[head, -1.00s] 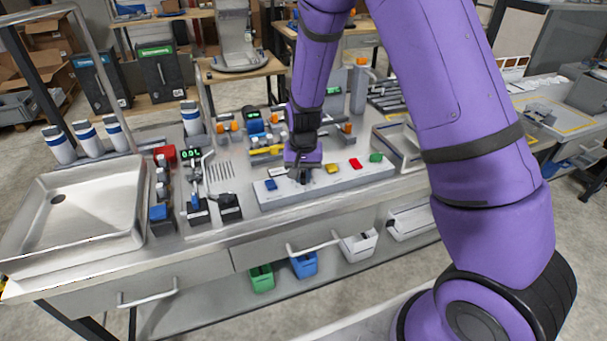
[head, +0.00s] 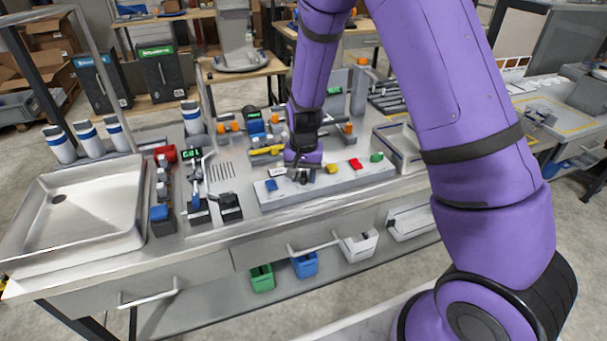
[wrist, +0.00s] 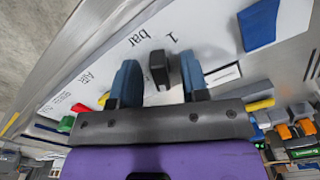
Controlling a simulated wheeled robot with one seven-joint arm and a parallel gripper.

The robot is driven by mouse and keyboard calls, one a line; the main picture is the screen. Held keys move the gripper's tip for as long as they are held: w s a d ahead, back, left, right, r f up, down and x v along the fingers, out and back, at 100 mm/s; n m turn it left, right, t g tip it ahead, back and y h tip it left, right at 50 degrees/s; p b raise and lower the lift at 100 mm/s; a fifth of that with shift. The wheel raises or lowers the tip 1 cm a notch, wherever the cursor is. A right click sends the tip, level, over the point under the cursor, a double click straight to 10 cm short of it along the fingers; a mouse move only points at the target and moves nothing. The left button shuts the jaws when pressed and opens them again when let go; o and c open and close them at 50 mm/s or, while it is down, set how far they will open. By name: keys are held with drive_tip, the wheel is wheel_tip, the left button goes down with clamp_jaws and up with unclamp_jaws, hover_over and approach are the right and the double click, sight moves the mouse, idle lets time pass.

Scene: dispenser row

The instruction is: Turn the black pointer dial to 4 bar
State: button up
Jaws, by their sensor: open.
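The black pointer dial (wrist: 158,70) stands up from the white panel (head: 340,184). In the wrist view it lies between the two blue-grey fingers of my gripper (wrist: 159,60), with a gap visible on each side. The gripper is open around the dial and points down at the panel. A "1 bar" label is printed beside the dial; the rest of its scale cannot be read. In the head view my gripper (head: 297,174) is over the left half of the panel and largely hides the dial.
On the panel are a blue block (head: 271,185), a yellow one (head: 332,169), a red one (head: 355,163) and a green one (head: 376,157). A green digital display (head: 191,153) stands left of the panel. A sink (head: 85,205) fills the counter's left end.

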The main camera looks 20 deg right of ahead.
drive_tip(key=shift+r, duration=0.1)
wheel_tip(320, 180, up, 11)
drive_tip(key=shift+f, duration=0.2)
idle(0.6)
wheel_tip(320, 180, up, 10)
drive_tip(key=n+t, duration=0.1)
hover_over(304, 176)
drive_tip(key=s+d, duration=0.2)
drive_tip(key=s, duration=0.3)
drive_tip(key=s+d+r+n+t, duration=0.2)
drive_tip(key=s+r, duration=0.4)
drive_tip(key=s, duration=0.5)
drive_tip(key=s+d+r+n+t, duration=0.2)
drive_tip(key=s+r, duration=0.5)
drive_tip(key=s, duration=0.5)
drive_tip(key=shift+s+d, duration=0.25)
drive_tip(key=shift+d, duration=0.25)
idle(2.4)
